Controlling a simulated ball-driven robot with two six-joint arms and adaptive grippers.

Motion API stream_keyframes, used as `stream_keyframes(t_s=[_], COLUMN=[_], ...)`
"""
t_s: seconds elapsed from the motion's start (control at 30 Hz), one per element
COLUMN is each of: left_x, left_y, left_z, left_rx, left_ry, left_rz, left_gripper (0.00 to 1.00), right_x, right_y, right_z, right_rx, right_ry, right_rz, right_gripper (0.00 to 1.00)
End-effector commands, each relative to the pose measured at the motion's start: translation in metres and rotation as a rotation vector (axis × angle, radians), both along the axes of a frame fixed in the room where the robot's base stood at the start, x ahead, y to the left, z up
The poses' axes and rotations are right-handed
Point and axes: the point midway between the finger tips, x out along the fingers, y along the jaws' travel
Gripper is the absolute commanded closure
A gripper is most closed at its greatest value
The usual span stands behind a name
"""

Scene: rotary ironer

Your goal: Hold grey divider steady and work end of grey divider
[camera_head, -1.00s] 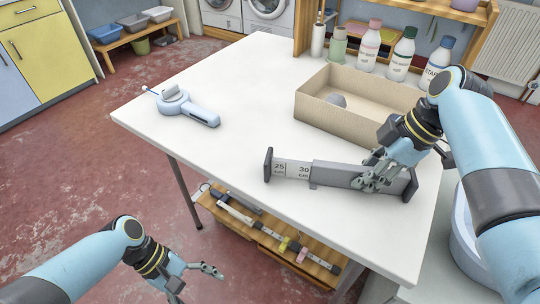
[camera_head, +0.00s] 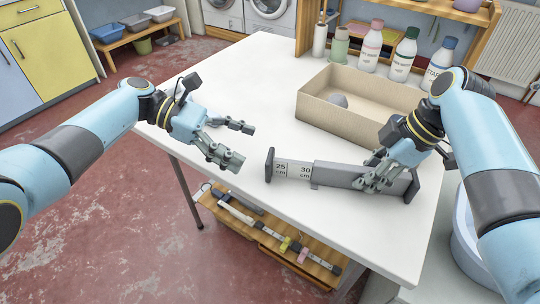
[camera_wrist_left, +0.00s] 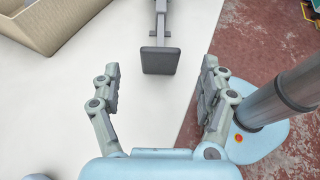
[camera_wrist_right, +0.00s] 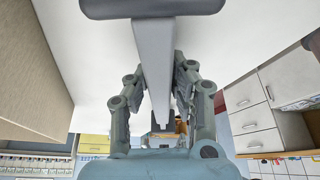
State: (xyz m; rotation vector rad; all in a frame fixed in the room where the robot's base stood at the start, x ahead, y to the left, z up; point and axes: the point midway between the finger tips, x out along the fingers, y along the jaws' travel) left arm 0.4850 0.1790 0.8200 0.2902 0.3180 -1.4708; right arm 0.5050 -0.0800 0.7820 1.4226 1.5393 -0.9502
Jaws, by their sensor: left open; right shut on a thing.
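The grey divider (camera_head: 331,174) lies on the white table near its front edge, with an end plate at each end and the marks 25 cm and 30 cm on its narrower left part. My right gripper (camera_head: 374,181) is shut on its thicker right part; the divider also runs between the fingers in the right wrist view (camera_wrist_right: 153,60). My left gripper (camera_head: 242,146) is open and empty, just left of the divider's left end plate (camera_head: 269,164) and apart from it. In the left wrist view that end plate (camera_wrist_left: 161,60) sits ahead, between and beyond the open fingers.
A cardboard-coloured open box (camera_head: 340,112) with a grey round thing inside stands behind the divider. Several bottles (camera_head: 404,55) stand at the back. A low shelf (camera_head: 270,240) with tools is under the table. The table's middle (camera_head: 240,85) is clear.

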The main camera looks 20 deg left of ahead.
Motion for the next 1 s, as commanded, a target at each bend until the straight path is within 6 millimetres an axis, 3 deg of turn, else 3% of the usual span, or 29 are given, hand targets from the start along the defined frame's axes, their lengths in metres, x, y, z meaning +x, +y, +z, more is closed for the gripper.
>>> stream_keyframes(t_s=[0.1, 0.3, 0.73, 1.0], left_x=[0.002, 0.004, 0.005, 0.005], left_y=[-0.025, -0.053, -0.063, -0.063], left_z=[-0.009, -0.021, -0.027, -0.026], left_rx=[-0.003, -0.002, 0.000, 0.000], left_ry=[-0.001, -0.001, -0.002, -0.002], left_rz=[-0.001, 0.000, -0.001, -0.001], left_gripper=[0.23, 0.23, 0.23, 0.58], right_x=[0.000, 0.000, 0.000, 0.000], right_y=[0.000, 0.000, 0.000, 0.000], right_z=[0.000, 0.000, 0.000, 0.000], right_rx=[0.000, 0.000, 0.000, 0.000], right_ry=[0.000, 0.000, 0.000, 0.000], right_rz=[0.000, 0.000, 0.000, 0.000], right_gripper=[1.00, 1.00, 1.00, 1.00])
